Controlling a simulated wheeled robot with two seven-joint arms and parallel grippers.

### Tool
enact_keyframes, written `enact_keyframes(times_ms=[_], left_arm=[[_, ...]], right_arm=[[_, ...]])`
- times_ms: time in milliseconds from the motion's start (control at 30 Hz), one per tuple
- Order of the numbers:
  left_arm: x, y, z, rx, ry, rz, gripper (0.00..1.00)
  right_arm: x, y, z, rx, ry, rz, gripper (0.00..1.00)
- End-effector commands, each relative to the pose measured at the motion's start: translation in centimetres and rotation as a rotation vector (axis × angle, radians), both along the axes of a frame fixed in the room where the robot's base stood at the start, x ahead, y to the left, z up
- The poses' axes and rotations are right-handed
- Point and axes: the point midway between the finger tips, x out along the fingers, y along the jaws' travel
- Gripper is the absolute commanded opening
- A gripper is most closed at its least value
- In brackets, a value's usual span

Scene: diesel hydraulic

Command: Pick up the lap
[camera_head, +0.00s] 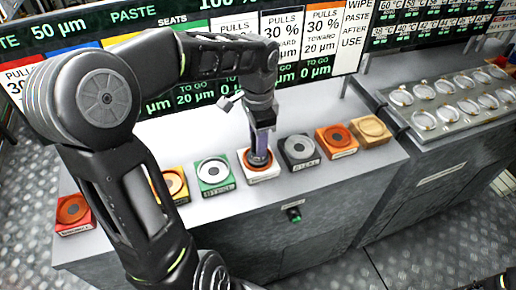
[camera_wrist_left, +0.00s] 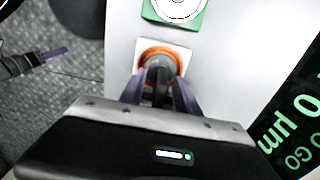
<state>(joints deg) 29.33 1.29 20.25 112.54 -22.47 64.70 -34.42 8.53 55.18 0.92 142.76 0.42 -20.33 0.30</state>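The lap shows in the left wrist view as a dark grey round-topped piece (camera_wrist_left: 159,70) standing over an orange ring on a white block (camera_wrist_left: 142,46). In the head view this white block (camera_head: 270,176) is in the middle of the row, and my gripper mostly hides the lap. My left gripper (camera_head: 260,158) points down at it. In the left wrist view its purple fingers (camera_wrist_left: 159,88) lie on both sides of the lap; whether they press on it is unclear. Part of my right gripper (camera_wrist_left: 50,54) seems to show at the left edge there, its opening unclear.
Similar blocks flank it: a green one (camera_head: 213,188) to the left, a dark grey one (camera_head: 300,165) and an orange one (camera_head: 336,152) to the right. A metal tray with several round dishes (camera_head: 424,118) stands far right. A sign board rises behind. The cabinet's front strip is clear.

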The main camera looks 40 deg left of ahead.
Motion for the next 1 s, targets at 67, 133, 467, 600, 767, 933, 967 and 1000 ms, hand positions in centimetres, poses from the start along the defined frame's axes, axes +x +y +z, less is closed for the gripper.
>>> enact_keyframes(times_ms=[67, 133, 467, 600, 767, 933, 967, 1000], left_arm=[[0.01, -0.01, -0.01, 0.000, 0.000, 0.000, 0.38], [0.01, -0.01, 0.00, 0.000, 0.000, 0.000, 0.38], [0.01, -0.01, 0.03, 0.000, 0.000, 0.000, 0.38], [0.01, -0.01, 0.04, 0.000, 0.000, 0.000, 0.32], [0.00, 0.00, 0.04, 0.000, 0.000, 0.000, 0.19], [0.00, 0.00, 0.04, 0.000, 0.000, 0.000, 0.05], [0.00, 0.00, 0.04, 0.000, 0.000, 0.000, 0.02], [0.00, 0.00, 0.04, 0.000, 0.000, 0.000, 0.00]], right_arm=[[0.00, 0.00, -0.03, 0.000, 0.000, 0.000, 0.36], [0.00, -0.01, -0.04, 0.000, 0.000, 0.000, 0.36], [0.00, 0.00, -0.03, 0.000, 0.000, 0.000, 0.36], [0.00, 0.01, -0.02, 0.000, 0.000, 0.000, 0.36], [0.00, 0.01, -0.02, 0.000, 0.000, 0.000, 0.36], [0.01, 0.01, -0.02, 0.000, 0.000, 0.000, 0.36], [0.01, 0.01, -0.02, 0.000, 0.000, 0.000, 0.36], [0.01, 0.01, -0.02, 0.000, 0.000, 0.000, 0.36]])
